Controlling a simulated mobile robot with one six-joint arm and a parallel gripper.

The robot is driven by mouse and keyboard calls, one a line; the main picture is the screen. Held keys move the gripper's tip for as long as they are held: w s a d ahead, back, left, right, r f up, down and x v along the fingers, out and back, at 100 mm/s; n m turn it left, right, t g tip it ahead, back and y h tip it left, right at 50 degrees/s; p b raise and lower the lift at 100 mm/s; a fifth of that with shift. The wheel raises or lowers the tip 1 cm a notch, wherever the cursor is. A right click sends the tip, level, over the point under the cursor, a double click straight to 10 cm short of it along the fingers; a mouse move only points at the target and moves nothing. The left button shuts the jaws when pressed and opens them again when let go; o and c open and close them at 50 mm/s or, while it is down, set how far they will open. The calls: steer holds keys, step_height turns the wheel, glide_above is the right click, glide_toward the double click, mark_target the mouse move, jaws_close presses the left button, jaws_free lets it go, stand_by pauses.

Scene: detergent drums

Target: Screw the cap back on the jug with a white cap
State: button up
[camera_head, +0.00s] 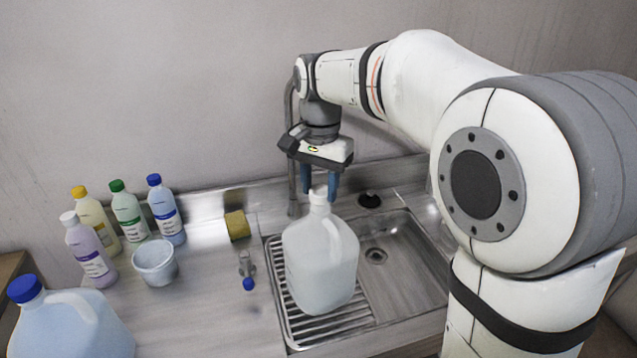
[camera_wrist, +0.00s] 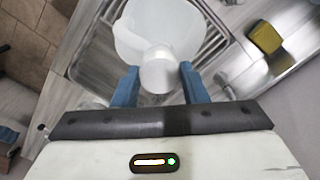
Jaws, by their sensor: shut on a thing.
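A translucent white jug (camera_head: 320,265) with a side handle stands upright on the slatted rack at the sink. Its white cap (camera_head: 319,194) sits at the top of its neck, below my gripper. My gripper (camera_head: 319,190) points down above the jug, its blue fingers one on each side of the cap. In the wrist view the cap (camera_wrist: 158,74) lies between the two fingers (camera_wrist: 158,82), with the jug (camera_wrist: 138,28) behind it. My gripper is shut on the cap. I cannot tell how far the cap is threaded, since the fingers and cap hide the neck.
A blue-capped jug (camera_head: 70,325) stands at front left. Several small bottles (camera_head: 130,217), a pale cup (camera_head: 155,263), a yellow sponge (camera_head: 237,225) and a small blue-tipped item (camera_head: 248,283) stand on the counter. The sink basin (camera_head: 400,265) is open to the right.

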steer(key=shift+f+b, duration=0.35)
steer(key=shift+f, duration=0.6)
stand_by(1.5)
steer(key=m+p, duration=0.1)
steer(key=m, duration=0.3)
steer(key=shift+m, duration=0.9)
steer(key=m+p, duration=0.1)
steer(key=m, duration=0.4)
steer(key=shift+m, duration=0.4)
